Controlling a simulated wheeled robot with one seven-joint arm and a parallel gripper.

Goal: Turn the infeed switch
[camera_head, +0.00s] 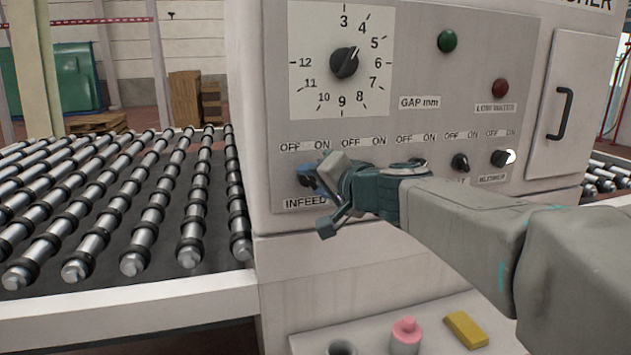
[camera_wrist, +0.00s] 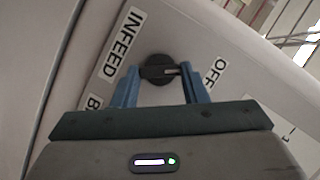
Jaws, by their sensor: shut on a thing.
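The infeed switch (camera_wrist: 158,70) is a round black knob with a light pointer line, on the panel between the INFEED label (camera_wrist: 125,43) and an OFF label (camera_wrist: 217,77) in the wrist view. My gripper (camera_wrist: 160,78) has its two blue fingers on either side of the knob, shut on it. In the head view my gripper (camera_head: 318,195) is at the leftmost switch of the row, above the INFEED label (camera_head: 305,202) and below the OFF and ON labels (camera_head: 305,145). The knob is mostly hidden there by the fingers.
More black switches, such as the rightmost (camera_head: 502,158), continue along the row. The GAP dial (camera_head: 344,63) is above. A roller conveyor (camera_head: 130,215) is to the left. A ledge below bears a pink-topped bottle (camera_head: 406,335) and a yellow block (camera_head: 466,329).

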